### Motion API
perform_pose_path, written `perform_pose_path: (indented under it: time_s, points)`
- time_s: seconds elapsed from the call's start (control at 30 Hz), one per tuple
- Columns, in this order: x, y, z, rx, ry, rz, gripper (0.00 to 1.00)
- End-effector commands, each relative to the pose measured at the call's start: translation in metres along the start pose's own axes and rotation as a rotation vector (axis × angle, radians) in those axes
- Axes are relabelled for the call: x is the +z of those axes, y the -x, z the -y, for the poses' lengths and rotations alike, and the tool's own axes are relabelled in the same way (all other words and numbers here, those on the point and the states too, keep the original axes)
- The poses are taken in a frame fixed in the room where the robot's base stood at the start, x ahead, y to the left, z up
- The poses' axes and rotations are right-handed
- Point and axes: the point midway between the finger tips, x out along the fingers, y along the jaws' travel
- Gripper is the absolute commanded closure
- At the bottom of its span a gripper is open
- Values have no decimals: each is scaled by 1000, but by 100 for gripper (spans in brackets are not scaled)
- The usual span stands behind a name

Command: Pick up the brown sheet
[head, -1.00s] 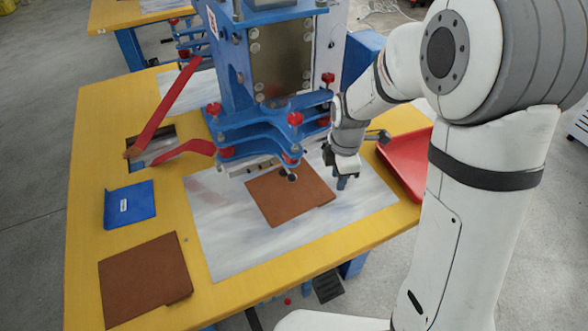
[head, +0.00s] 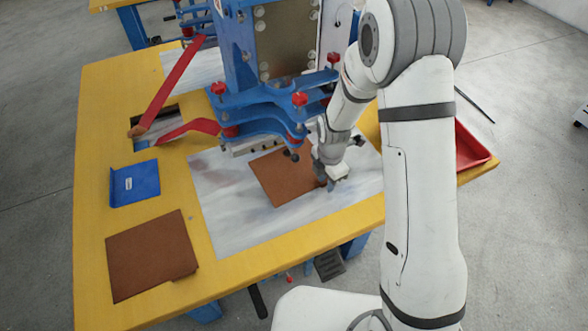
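Two brown sheets are in the head view. One brown sheet (head: 278,177) lies on the grey-white metal plate (head: 235,222) in front of the blue press. The other brown sheet (head: 150,255) lies on the yellow table at the front left. My gripper (head: 332,184) is at the right edge of the sheet on the plate, with its fingers pointing down. It covers that sheet's right corner. The fingers are too small and partly hidden to tell whether they are open or shut, or whether they touch the sheet.
The blue press (head: 262,110) with red knobs stands just behind the sheet, its lower plates overhanging near it. A blue folder-like piece (head: 135,184) lies at the left. A red tray (head: 470,148) is at the right, partly behind my arm. The yellow table (head: 100,130) has free room at left.

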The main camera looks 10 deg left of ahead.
Motion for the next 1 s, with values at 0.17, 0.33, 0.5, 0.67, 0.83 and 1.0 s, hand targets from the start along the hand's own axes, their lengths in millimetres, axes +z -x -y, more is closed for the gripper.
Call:
perform_pose_path:
  time_s: [0.17,0.33,0.5,0.67,0.83,1.0]
  points:
    - [0,0,0,1,0,0,70]
    - [0,0,0,1,0,0,81]
    - [0,0,0,1,1,0,95]
    - [0,0,0,1,1,0,100]
    - [-1,0,-1,1,1,0,100]
    - [-1,0,-1,1,1,0,100]
